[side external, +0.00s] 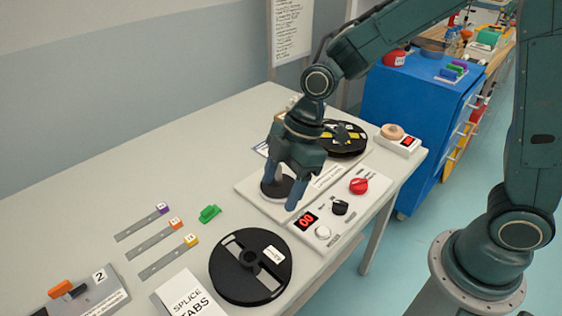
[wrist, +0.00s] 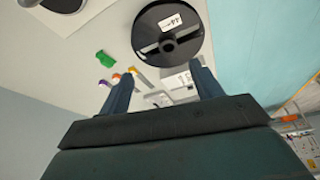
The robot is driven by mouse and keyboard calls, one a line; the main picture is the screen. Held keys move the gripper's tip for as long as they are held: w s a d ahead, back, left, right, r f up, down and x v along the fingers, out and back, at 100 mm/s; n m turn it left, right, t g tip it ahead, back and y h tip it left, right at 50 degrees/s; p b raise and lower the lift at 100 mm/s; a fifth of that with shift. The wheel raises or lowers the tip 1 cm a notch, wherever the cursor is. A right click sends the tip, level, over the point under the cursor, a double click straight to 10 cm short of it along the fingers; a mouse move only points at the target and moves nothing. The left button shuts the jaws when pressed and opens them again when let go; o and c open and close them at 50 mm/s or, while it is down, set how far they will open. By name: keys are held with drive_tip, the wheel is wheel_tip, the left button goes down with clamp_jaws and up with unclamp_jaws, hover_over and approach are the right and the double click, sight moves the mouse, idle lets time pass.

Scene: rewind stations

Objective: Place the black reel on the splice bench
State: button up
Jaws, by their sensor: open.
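A black reel (side external: 250,266) with a white label lies flat on the pale bench (side external: 80,210), near its front edge. It also shows in the wrist view (wrist: 171,50), beyond my fingertips. My gripper (side external: 284,196) is open with nothing between its fingers; the fingers also show in the wrist view (wrist: 162,72). In the side view it hangs over the white station plate, partly hiding a dark round disc there. A second dark reel with yellow marks (side external: 345,139) sits behind my gripper, partly hidden by it. No sign naming the splice bench is readable.
A "SPLICE TABS" card (side external: 188,298) lies left of the black reel. A control panel (side external: 325,222) with knobs stands to its right. Strips with coloured ends (side external: 150,222), a green clip (side external: 209,214) and a plate marked 2 (side external: 95,294) lie farther left. A blue cabinet (side external: 410,120) stands behind.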

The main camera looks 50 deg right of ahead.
drive_tip(key=s+d+r+m+t+h, duration=0.3)
drive_tip(key=s+d+r+m+t, duration=0.1)
drive_tip(key=s+d+r+m, duration=1)
drive_tip(key=s+d+m, duration=0.1)
drive_tip(key=s+d, duration=0.1)
drive_tip(key=s, duration=0.1)
drive_tip(key=shift+s+h, duration=0.15)
drive_tip(key=shift+h, duration=0.25)
